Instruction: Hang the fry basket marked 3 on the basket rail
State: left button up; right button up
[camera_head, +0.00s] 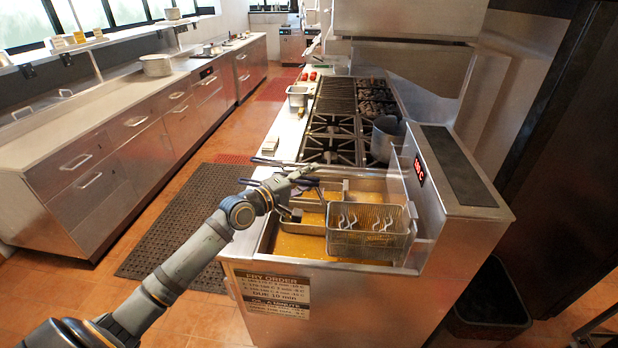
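My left gripper (306,174) is above the left side of the fryer (330,290), near dark basket handles. Its fingers overlap the handles, so I cannot tell whether it is open or holds one. A wire fry basket (370,240) stands at the fryer's near right, with pale wavy wire shapes visible at it. More of the fryer's wells, with yellow oil (310,220), lie behind and left of it. No number 3 is readable on a basket, and I cannot pick out the basket rail clearly. Dark jointed parts at the bottom right corner may be my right gripper (597,326).
A fry order sign (278,294) is on the fryer's front. A red display (419,170) is on its raised back panel. Behind are burners (330,145) and a dark pot (385,138). A black bin (490,305) stands right. Floor with a dark mat (180,225) is free at left.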

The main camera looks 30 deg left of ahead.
pick_arm(q)
jog(key=shift+f, duration=0.1)
jog(key=shift+r, duration=0.2)
notch_tip(320, 180, up, 10)
dwell(0.3)
